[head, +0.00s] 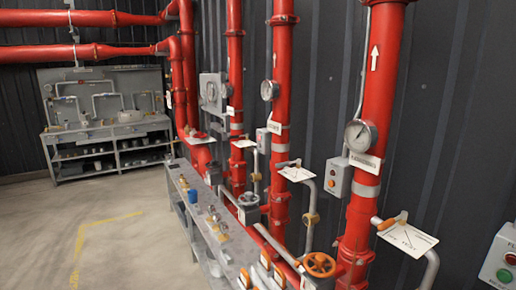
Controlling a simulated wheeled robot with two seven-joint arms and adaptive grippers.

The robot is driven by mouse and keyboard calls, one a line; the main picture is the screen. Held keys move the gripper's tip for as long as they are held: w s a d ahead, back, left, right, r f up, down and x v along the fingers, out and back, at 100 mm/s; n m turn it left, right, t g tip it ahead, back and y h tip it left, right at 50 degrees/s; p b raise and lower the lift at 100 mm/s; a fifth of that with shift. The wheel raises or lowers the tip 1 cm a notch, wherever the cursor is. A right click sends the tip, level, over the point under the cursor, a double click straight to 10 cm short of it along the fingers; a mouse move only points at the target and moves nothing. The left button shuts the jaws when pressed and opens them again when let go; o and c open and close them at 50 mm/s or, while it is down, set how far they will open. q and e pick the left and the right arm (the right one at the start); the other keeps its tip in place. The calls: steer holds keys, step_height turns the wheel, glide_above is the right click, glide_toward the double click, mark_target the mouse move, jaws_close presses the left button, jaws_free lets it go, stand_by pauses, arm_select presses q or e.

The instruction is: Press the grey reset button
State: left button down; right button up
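I cannot make out a grey reset button in the head view. A light grey control box (498,256) is cut off by the right edge, low on the wall. It shows a red button (511,259) above a green button (504,275), with partly cut-off lettering. A smaller grey box (338,177) with small reddish marks is fixed beside the nearest red pipe, and a similar box (263,141) sits farther along. Their small controls are too small to tell. Neither of my grippers is in view.
Red vertical pipes (375,95) with gauges (360,135) line the dark wall. A long grey bench (215,235) with valves and an orange handwheel (319,265) runs below them. A grey workbench (110,130) stands at the back left. The concrete floor (90,220) at left is clear.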

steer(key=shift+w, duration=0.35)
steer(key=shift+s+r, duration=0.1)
